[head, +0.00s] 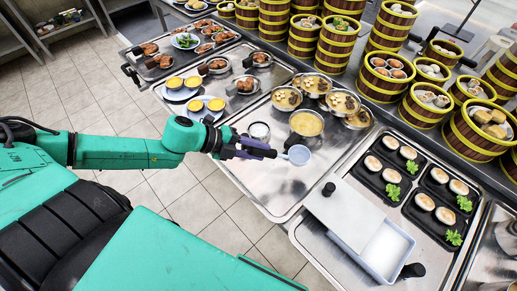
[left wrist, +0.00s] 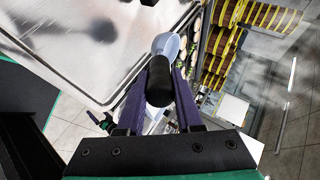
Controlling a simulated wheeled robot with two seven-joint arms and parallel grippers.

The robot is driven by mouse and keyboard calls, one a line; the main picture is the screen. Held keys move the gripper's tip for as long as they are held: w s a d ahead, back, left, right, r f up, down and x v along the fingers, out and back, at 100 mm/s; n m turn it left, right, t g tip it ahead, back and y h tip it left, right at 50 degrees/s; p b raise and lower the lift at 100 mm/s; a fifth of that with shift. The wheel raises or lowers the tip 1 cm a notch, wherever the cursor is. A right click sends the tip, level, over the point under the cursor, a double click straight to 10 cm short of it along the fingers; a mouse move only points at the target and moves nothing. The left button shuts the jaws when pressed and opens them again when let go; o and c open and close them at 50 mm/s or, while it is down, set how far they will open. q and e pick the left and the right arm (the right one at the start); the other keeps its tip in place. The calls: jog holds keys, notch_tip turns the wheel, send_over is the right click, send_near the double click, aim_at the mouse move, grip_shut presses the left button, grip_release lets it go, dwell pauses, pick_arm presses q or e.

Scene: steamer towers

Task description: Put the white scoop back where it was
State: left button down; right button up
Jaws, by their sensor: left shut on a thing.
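My left gripper (head: 262,150) is shut on the black handle of the white scoop and holds it above the bare part of the steel counter. The scoop's white bowl (head: 299,154) points right, away from the gripper. In the left wrist view the black handle (left wrist: 159,82) lies between the purple fingers, with the white scoop bowl (left wrist: 167,44) beyond it. I cannot tell the exact height above the counter. My right gripper is not in view in the head view.
A white bin (head: 384,250) with a grey lid (head: 342,206) stands right of the scoop. Bowls of soup (head: 307,123) stand behind it, with black trays of buns (head: 371,182) farther right. Several steamer towers (head: 335,46) line the back. The steel counter (head: 272,186) is clear below the scoop.

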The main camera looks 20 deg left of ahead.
pick_arm(q)
notch_tip(320, 180, down, 6)
jog(key=b, duration=0.5)
jog(key=shift+f+b, duration=0.55)
jog(key=shift+b, duration=0.2)
jog(key=shift+c, duration=2.4)
grip_release()
